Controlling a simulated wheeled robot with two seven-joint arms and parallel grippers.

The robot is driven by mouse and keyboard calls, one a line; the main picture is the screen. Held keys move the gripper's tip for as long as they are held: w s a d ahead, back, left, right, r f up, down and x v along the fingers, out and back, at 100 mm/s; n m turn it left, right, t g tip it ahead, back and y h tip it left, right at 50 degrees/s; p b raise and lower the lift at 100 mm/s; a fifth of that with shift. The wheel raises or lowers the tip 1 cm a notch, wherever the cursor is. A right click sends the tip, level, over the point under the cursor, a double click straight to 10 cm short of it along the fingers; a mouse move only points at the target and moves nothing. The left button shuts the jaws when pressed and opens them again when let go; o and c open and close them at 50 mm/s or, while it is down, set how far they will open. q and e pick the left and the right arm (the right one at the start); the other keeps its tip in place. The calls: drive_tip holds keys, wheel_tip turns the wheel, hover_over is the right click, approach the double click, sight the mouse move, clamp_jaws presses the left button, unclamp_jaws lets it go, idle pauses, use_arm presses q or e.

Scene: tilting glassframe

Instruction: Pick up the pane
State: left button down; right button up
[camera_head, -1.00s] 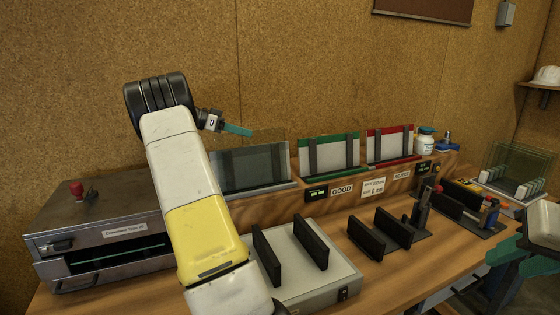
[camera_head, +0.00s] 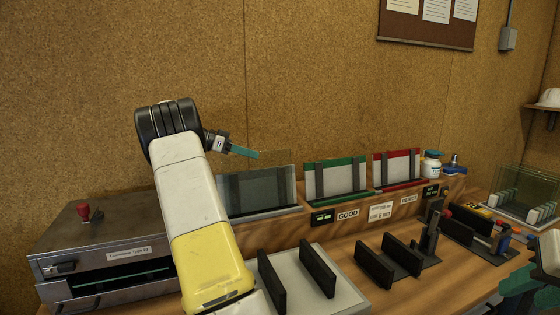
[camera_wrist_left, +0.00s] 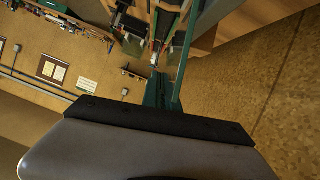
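A clear glass pane (camera_head: 284,166) stands upright in a dark holder on the raised wooden shelf, left of the green and red frames. My left gripper (camera_head: 245,153) has its teal fingers pointing right, near the pane's upper left part in the head view. I cannot tell whether they touch it. In the left wrist view the teal fingers (camera_wrist_left: 164,88) show beyond the dark gripper body, but their gap is unclear. My right gripper (camera_head: 520,283) is partly in view at the lower right edge, cut off by the frame.
A grey metal box with a red button (camera_head: 100,250) stands at the left. Dark upright holders (camera_head: 318,270) stand on a light device in front. A rack of clear panes (camera_head: 530,190) is at the far right. A green frame (camera_head: 336,180) and a red frame (camera_head: 397,170) stand beside the pane.

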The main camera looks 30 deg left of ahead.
use_arm(q)
drive_tip(key=shift+r, duration=1.6)
drive_tip(key=s+d+r, duration=0.1)
drive_tip(key=s+d, duration=0.7)
drive_tip(key=s, duration=0.5)
drive_tip(key=shift+s+d, duration=0.3)
drive_tip(key=shift+r, duration=0.1)
